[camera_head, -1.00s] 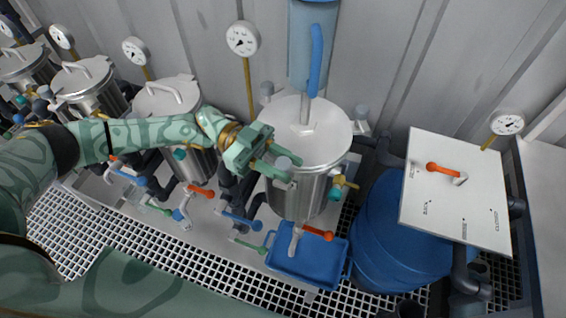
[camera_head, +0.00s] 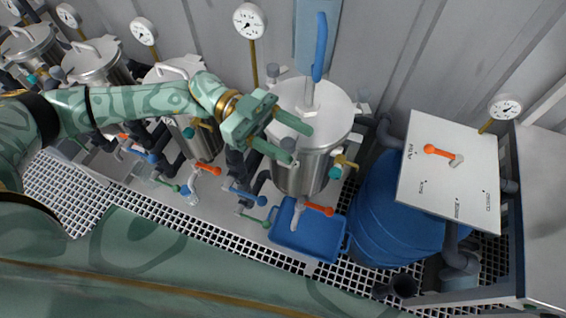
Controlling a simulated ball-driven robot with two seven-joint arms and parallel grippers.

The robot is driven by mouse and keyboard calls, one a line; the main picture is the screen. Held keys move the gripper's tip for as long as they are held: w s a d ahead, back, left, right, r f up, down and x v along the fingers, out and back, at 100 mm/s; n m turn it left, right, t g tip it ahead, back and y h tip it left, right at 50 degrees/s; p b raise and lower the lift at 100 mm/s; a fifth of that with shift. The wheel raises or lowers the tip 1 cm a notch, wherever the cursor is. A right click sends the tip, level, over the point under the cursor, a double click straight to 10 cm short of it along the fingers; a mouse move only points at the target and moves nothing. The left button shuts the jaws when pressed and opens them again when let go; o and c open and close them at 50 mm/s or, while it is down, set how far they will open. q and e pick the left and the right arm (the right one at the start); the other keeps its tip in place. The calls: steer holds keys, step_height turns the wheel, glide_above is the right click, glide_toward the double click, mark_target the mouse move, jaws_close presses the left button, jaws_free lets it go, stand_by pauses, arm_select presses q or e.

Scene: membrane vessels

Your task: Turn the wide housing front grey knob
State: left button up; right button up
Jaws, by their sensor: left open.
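The wide steel housing (camera_head: 318,96) stands at the centre with a lid and a pale upright handle on top. Its front grey knob (camera_head: 288,143) seems to show as a small grey-green cap at the front left of the rim, partly hidden by my gripper. My left gripper (camera_head: 297,143) is open, its two fingers reaching over the housing's front edge on either side of that cap. I cannot tell if they touch it. Other grey knobs sit at the back left (camera_head: 273,70) and right (camera_head: 361,109) of the rim. My right gripper is not in view.
A blue tray (camera_head: 281,240) lies below the housing, near orange, blue and green lever valves. A blue barrel (camera_head: 372,215) and a white panel with an orange lever (camera_head: 437,151) stand at right. Narrower steel vessels (camera_head: 97,62) line the left. A gauge (camera_head: 249,20) stands behind.

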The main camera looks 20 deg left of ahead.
arm_select(q)
steer(key=s+d+r+p, duration=0.2)
steer(key=s+r, duration=0.3)
steer(key=s, duration=0.4)
steer(key=shift+s+d+p, duration=0.25)
steer(key=shift+d+p, duration=0.05)
steer(key=shift+d, duration=0.1)
steer(key=shift+r, duration=0.1)
stand_by(0.6)
